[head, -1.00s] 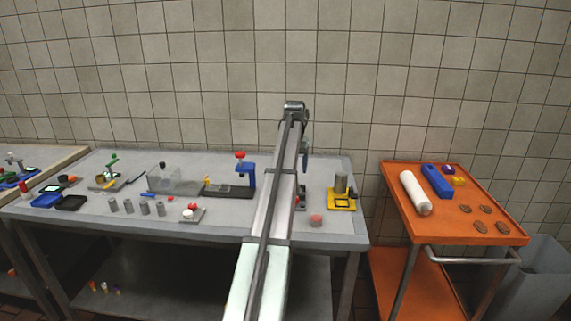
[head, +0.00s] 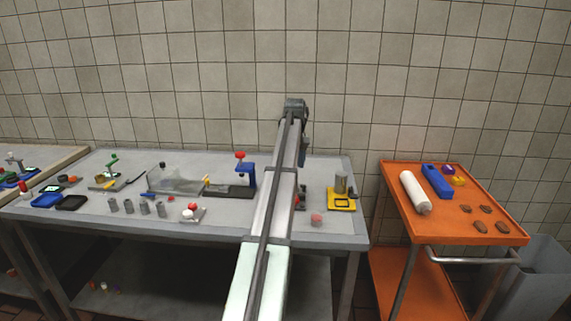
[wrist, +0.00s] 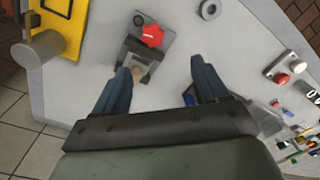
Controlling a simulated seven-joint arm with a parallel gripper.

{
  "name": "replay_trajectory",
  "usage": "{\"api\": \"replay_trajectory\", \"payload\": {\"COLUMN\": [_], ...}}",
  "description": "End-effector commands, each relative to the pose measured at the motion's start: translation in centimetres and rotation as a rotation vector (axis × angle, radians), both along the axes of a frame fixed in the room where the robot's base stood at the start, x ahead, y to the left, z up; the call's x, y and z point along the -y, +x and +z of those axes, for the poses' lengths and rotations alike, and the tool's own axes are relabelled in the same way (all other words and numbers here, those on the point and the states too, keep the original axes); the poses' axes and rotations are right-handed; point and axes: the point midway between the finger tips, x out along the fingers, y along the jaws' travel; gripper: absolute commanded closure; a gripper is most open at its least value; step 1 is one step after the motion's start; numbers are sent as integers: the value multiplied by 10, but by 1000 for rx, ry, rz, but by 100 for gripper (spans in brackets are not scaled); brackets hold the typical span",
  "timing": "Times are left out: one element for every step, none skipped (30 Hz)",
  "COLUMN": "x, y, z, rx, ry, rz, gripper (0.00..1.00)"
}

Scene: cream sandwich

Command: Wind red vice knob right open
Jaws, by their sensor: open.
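The dark grey vice (wrist: 133,52) with its red lobed knob (wrist: 152,35) sits on a grey plate, near the top of the wrist view. A pale beige piece (wrist: 138,73) shows at the vice's near side. In the head view the vice's red knob (head: 297,199) is mostly hidden by my arm. My gripper (wrist: 161,65) is open, its two blue fingers wide apart. The knob lies beyond the fingertips in the picture, between their lines and nearer the left finger. Nothing is between the fingers except the view of the vice and bench. I cannot tell the height above the knob.
A yellow stand (head: 342,206) with a grey cylinder is right of the vice. A pinkish round piece (head: 317,219) lies near the front edge. A blue clamp (head: 247,173) with a red top stands left of my arm. An orange trolley (head: 450,225) stands at the right.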

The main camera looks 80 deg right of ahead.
Motion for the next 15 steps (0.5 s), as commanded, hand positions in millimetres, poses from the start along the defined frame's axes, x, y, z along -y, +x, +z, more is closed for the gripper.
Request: {"api": "replay_trajectory", "payload": {"x": [0,0,-1,-1,-1,-1,-1,-1,-1,-2,-2,-2,-2,-2,-2], "y": [1,2,2,3,4,4,5,5,6,7,8,9,9,10,11], "z": [0,0,0,0,0,0,0,0,1,1,1,1,1,1,1], "rx": [6,10,14,18,22,26,30,33,39,43,48,53,58,63,68], "ry": [0,1,0,-1,0,-1,-1,-3,-3,-4,-4,-5,-6,-8,-9], "rz": [42,69,105,132,159,195,221,248,284,310,337,373,400,427,463], "gripper": [27,27,27,27,27,27,27,27,27,27,27,27,27,27,27]}}
